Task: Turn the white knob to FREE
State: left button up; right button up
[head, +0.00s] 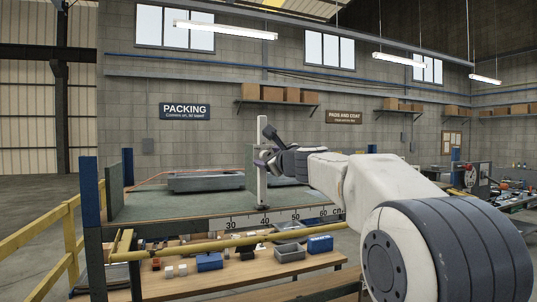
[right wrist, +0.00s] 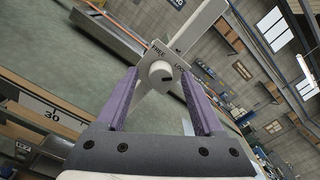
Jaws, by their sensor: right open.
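The white knob (right wrist: 160,73) is round and sits on a grey plate on the upright post, with FREE printed at its upper left and LOCK at its right. A dark mark on it points to the right, nearer the LOCK side. My right gripper (right wrist: 159,80) is open, with one purple finger on each side of the knob; I cannot tell if they touch it. In the head view my right gripper (head: 267,147) is at the light post (head: 262,185), and the knob is hidden. My left gripper is out of view.
The post stands at the front edge of a green-topped bench (head: 160,207) with a centimetre scale (head: 285,218). A long grey metal piece (head: 207,181) lies behind. Blue bins (head: 320,244) and small parts are on the lower shelf. A yellow rail (head: 190,248) runs in front.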

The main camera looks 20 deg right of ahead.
jog(key=shift+w, duration=0.1)
jog(key=shift+d, duration=0.1)
grip_shut()
jog(key=shift+f+n, duration=0.1)
jog(key=shift+n, duration=0.2)
jog(key=n+b, duration=0.2)
jog(key=n, duration=0.1)
jog(key=shift+f+n, duration=0.1)
jog(key=shift+n, duration=0.2)
jog(key=n+b, duration=0.2)
jog(key=n, duration=0.2)
jog(key=n+b, duration=0.2)
jog(key=n, duration=0.3)
jog(key=shift+n, duration=0.4)
jog(key=shift+n+b, duration=1.05)
jog(key=shift+n, duration=0.85)
